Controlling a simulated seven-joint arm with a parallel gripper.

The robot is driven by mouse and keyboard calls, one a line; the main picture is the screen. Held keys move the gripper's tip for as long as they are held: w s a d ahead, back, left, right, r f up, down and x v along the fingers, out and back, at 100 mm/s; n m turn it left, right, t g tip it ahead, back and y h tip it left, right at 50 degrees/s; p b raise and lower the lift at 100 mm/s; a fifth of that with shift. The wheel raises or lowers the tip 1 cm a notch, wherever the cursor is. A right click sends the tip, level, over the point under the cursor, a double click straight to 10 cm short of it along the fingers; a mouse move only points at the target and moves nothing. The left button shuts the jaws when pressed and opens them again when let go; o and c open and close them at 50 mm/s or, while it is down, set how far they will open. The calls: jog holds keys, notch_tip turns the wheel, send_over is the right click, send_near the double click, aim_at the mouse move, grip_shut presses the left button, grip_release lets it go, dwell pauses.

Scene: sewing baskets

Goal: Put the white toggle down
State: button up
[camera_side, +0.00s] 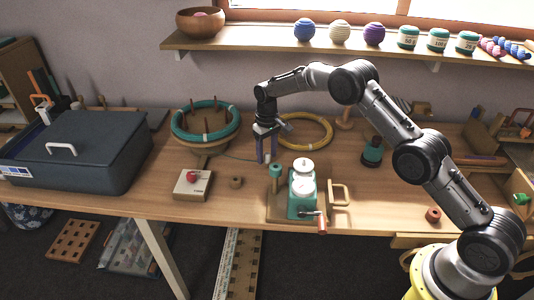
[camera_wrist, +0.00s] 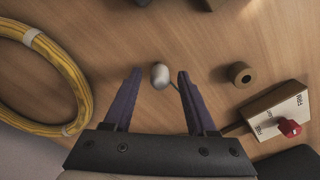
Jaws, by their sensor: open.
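The white toggle (camera_wrist: 160,75) is a small pale oval piece. In the wrist view it shows between the two tips of my gripper (camera_wrist: 160,78), with a gap on each side. A thin grey cord runs from it toward the right finger. My gripper (camera_side: 267,160) is open, its blue-purple fingers pointing down close to the tabletop behind the teal winder. In the side view the fingers largely hide the toggle. The toggle appears to be at or near the wood surface; its exact height is hard to tell.
A yellow hoop (camera_side: 306,117) lies behind and right of my gripper, and a teal ring (camera_side: 237,123) on a stand is to the left. The teal winder (camera_side: 302,204) stands in front.

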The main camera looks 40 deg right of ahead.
aim_at(267, 153)
notch_tip(267, 153, up, 13)
jog(key=s+r+t, duration=0.3)
jog(key=s+r, duration=1.5)
jog(key=s, duration=0.1)
jog(key=s+f+t, duration=0.1)
jog(key=s+f, duration=0.1)
jog(key=s, duration=1)
jog(key=s+f+t, duration=0.1)
jog(key=s+f, duration=0.1)
jog(key=s, duration=1)
jog(key=shift+s+a+f+t, duration=0.15)
jog(key=shift+s+a+t, duration=0.15)
jog(key=shift+s+a, duration=0.05)
